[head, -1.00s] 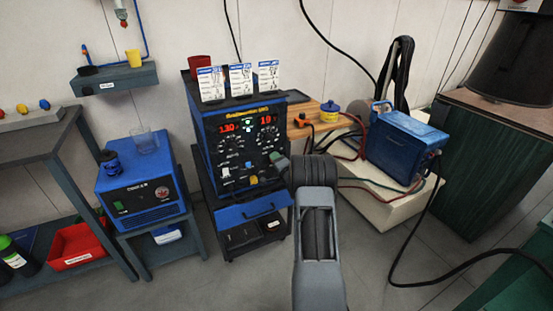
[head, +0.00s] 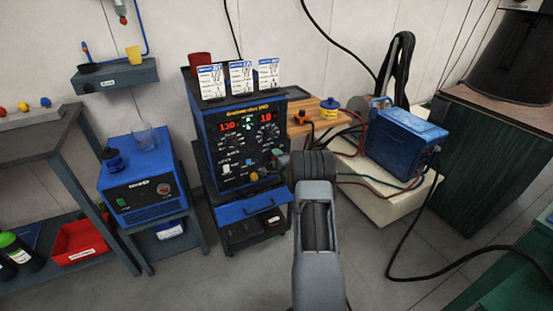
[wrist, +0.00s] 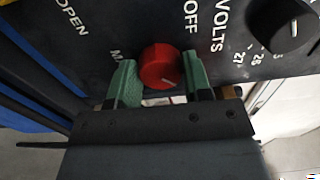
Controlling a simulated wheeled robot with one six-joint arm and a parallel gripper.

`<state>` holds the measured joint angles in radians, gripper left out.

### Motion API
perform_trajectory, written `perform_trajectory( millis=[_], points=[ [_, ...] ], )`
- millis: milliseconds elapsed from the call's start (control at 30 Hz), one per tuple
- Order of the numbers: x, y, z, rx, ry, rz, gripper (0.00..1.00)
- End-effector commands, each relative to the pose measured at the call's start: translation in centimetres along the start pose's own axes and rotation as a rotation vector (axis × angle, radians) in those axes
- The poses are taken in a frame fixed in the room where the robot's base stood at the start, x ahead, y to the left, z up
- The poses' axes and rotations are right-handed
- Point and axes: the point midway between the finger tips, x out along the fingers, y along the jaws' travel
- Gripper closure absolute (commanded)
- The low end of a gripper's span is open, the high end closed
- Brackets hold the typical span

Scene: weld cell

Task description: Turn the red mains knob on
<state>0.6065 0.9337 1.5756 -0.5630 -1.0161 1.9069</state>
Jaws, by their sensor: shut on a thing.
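The red mains knob (wrist: 160,66) is on the dark front panel of the blue welding machine (head: 244,140). In the wrist view it sits between the two green fingers of my gripper (wrist: 160,84), which are shut on it from both sides. In the head view my gripper (head: 280,160) is at the panel's right edge, and the knob is hidden there behind my arm.
A black volts knob (wrist: 281,24) is close by on the panel. Three cards stand on the machine, with a red cup (head: 200,59) behind. A wooden shelf (head: 318,120) and a blue case (head: 405,140) with cables are at right. A blue unit (head: 146,185) stands left.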

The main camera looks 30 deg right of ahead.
Motion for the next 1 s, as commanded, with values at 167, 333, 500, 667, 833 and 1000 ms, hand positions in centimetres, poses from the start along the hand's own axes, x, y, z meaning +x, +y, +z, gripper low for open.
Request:
perform_trajectory(
  millis=[167, 333, 500, 667, 833, 1000],
  points=[
    [0.0, 0.0, 0.0, 0.001, 0.0, -0.001, 0.53],
    [0.0, 0.0, 0.0, 0.001, 0.0, 0.0, 0.37],
    [0.0, 0.0, 0.0, 0.0, 0.0, 0.0, 0.3],
    [-0.1, 0.0, 0.0, 0.0, 0.0, 0.0, 0.3],
    [-1.7, -0.1, 0.0, 0.002, 0.001, 0.002, 0.3],
    [-5.2, -0.2, -0.1, 0.002, 0.003, 0.002, 0.3]
  ],
)
